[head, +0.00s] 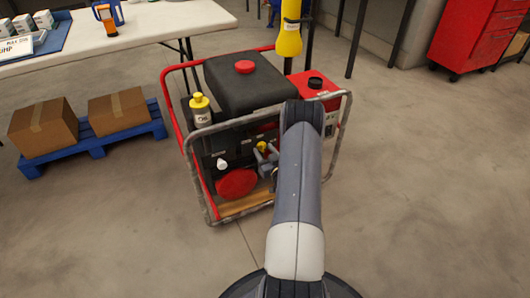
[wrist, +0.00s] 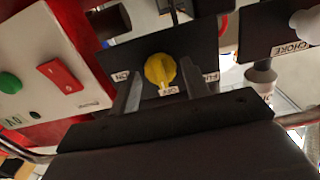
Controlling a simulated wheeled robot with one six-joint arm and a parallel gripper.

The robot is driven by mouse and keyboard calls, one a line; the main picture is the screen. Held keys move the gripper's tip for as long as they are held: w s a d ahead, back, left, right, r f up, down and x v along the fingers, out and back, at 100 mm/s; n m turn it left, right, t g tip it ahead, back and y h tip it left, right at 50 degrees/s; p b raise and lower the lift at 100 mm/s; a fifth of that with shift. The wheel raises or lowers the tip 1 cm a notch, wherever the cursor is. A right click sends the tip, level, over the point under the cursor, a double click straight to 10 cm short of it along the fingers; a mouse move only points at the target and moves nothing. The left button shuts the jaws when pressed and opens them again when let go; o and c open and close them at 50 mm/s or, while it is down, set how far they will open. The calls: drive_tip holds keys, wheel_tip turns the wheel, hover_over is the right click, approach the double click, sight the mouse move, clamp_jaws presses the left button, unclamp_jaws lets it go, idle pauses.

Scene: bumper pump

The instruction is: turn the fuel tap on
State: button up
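The fuel tap is a yellow round knob (wrist: 160,70) on a black panel (wrist: 205,45) in the wrist view. Its pale pointer faces the label reading OFF; an ON label lies left and a FUEL label right. My gripper (wrist: 161,90) is open, with one finger on each side of the knob in the picture. Gaps show between knob and fingers; I cannot tell how deep the fingers reach around it. In the head view the yellow knob (head: 262,146) shows small on the generator's (head: 245,90) front, with my gripper (head: 265,156) at it and my arm hiding the right part.
A white CHOKE knob (wrist: 305,25) sits at the upper right of the wrist view. A red switch (wrist: 60,74) and green button (wrist: 10,83) are on the left. A tubular frame (head: 200,190) surrounds the generator. A yellow-capped oil bottle (head: 201,110) stands at its left.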

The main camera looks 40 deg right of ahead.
drive_tip(key=c, duration=0.7)
drive_tip(key=shift+f+m+b, duration=0.1)
drive_tip(key=shift+m+b, duration=0.5)
drive_tip(key=shift+m, duration=0.3)
drive_tip(key=m+b, duration=0.2)
drive_tip(key=m, duration=0.2)
drive_tip(key=m+b, duration=0.1)
drive_tip(key=m, duration=0.5)
drive_tip(key=shift+m, duration=0.3)
drive_tip(key=m, duration=0.5)
drive_tip(key=shift+m, duration=0.4)
